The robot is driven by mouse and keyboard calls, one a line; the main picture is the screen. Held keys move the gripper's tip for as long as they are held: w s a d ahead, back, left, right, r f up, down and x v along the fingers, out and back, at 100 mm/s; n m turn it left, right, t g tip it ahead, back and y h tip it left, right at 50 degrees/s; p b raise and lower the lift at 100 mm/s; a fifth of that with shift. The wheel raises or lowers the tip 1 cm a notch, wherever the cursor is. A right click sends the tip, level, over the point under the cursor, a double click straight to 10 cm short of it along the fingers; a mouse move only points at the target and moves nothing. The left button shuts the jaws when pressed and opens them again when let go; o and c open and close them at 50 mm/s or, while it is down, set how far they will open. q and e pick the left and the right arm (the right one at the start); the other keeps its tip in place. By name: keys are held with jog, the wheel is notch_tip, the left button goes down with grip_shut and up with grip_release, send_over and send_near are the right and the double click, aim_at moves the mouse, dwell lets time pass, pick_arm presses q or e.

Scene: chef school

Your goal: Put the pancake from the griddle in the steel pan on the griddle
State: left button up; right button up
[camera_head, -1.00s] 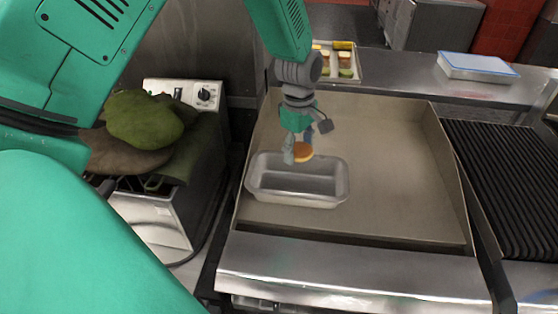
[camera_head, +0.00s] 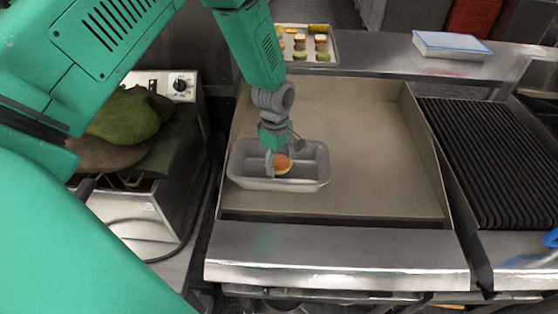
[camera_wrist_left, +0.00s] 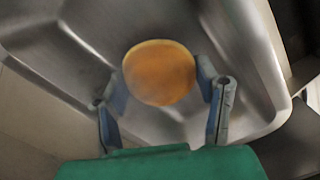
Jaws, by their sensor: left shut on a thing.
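The round golden-brown pancake (camera_head: 283,164) is between the fingertips of my left gripper (camera_head: 275,163), which is shut on it. In the left wrist view the pancake (camera_wrist_left: 159,72) shows face-on between the two blue-grey fingers (camera_wrist_left: 165,95), with the pan's metal behind it. The steel pan (camera_head: 312,170), a rectangular loaf shape, stands on the left part of the flat griddle (camera_head: 375,150). The gripper is low over the pan, with the pancake within its rim outline. I cannot tell whether the pancake touches the pan's floor. My right gripper is out of view.
A tray (camera_head: 333,50) with several small food items stands behind the griddle. A blue-and-white box (camera_head: 450,45) lies on the back shelf. A black ribbed grill (camera_head: 490,160) is at the right, and green bags (camera_head: 125,115) lie at the left. The griddle's right part is clear.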

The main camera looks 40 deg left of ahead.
aim_at(276, 160)
pick_arm(q)
jog(key=shift+f, duration=0.6)
jog(key=o, duration=1.1)
jog(key=r, duration=0.9)
jog(key=r+b, duration=0.1)
jog(key=r, duration=0.3)
jog(key=shift+s+a+r, duration=0.1)
jog(key=shift+a+r, duration=0.05)
jog(key=shift+a, duration=0.1)
